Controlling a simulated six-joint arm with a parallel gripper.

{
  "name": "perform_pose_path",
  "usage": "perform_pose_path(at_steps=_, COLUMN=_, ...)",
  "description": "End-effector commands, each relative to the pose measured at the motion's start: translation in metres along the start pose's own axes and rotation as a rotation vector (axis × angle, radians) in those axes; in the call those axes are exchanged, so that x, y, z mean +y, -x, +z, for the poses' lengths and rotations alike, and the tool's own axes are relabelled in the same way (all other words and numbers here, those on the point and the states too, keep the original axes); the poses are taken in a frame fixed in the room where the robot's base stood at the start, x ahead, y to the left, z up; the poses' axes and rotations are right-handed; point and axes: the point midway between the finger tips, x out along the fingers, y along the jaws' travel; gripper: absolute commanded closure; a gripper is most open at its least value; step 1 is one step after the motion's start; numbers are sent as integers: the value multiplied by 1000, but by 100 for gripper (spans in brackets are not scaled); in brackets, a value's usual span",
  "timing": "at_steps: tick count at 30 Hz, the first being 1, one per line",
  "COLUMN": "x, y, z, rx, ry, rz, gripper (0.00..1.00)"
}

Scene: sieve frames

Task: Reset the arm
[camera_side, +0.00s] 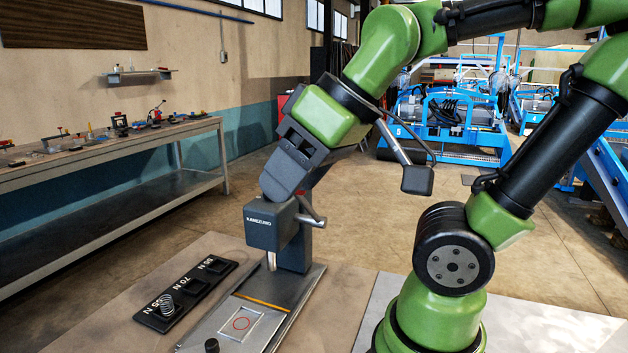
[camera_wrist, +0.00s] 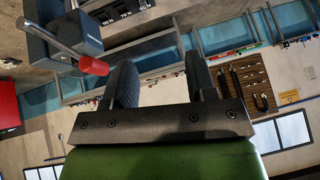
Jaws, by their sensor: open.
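My gripper (camera_side: 278,182) is tilted down just above the grey press head (camera_side: 272,226) in the side view. In the wrist view my gripper (camera_wrist: 163,78) has its two dark fingers apart, with nothing between them. The press head (camera_wrist: 60,38) and its metal lever with a red grip (camera_wrist: 92,65) lie left of the fingers there, outside the gap. In the side view a metal lever (camera_side: 310,213) sticks out at the right of the press head; its red grip is mostly hidden by my gripper.
A tool bench (camera_side: 110,150) stands behind at left. Floor is clear behind the press.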

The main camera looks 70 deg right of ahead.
Motion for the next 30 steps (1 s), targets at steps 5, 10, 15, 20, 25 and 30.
perform_pose_path(at_steps=5, x=-4, y=10, z=21, rx=21, ry=-265, rz=-34, gripper=48)
perform_pose_path(at_steps=10, x=-4, y=10, z=24, rx=20, ry=-308, rz=-39, gripper=48)
perform_pose_path(at_steps=15, x=-4, y=10, z=23, rx=20, ry=-304, rz=-38, gripper=48)
perform_pose_path(at_steps=20, x=-4, y=10, z=23, rx=21, ry=-304, rz=-38, gripper=48)
perform_pose_path(at_steps=25, x=-4, y=10, z=23, rx=21, ry=-304, rz=-38, gripper=48)
perform_pose_path(at_steps=30, x=-4, y=10, z=23, rx=21, ry=-304, rz=-38, gripper=48)
